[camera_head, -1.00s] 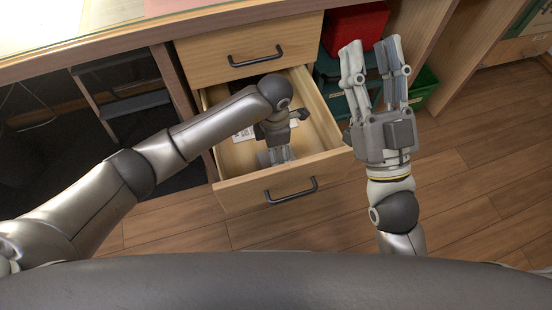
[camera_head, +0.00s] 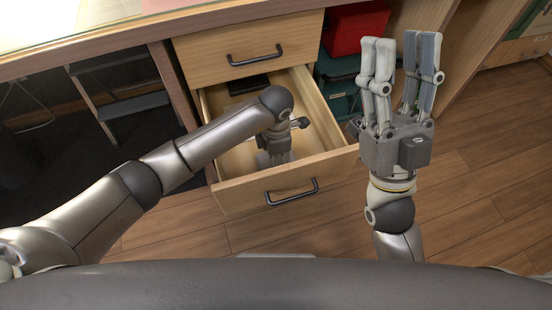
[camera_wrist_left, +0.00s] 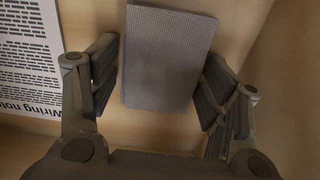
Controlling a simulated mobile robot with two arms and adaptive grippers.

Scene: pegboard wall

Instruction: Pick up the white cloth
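A flat rectangular piece with a fine woven texture, which looks like the white cloth (camera_wrist_left: 168,58) though grey in the shade, lies on the drawer floor in the left wrist view. My left gripper (camera_wrist_left: 158,75) is open, with one finger pair on each side of the cloth and gaps between. In the head view my left gripper (camera_head: 276,158) points down inside the open drawer (camera_head: 310,170), and the cloth is hidden there. My right gripper (camera_head: 402,60) is open and empty, fingers up, to the right of the drawer.
A printed paper (camera_wrist_left: 28,60) lies left of the cloth. A dark flat object (camera_head: 248,85) is at the drawer's back. The drawer walls are close around my left gripper. A red box (camera_head: 354,30) and green bin (camera_head: 338,95) stand right of the drawers. Floor at right is clear.

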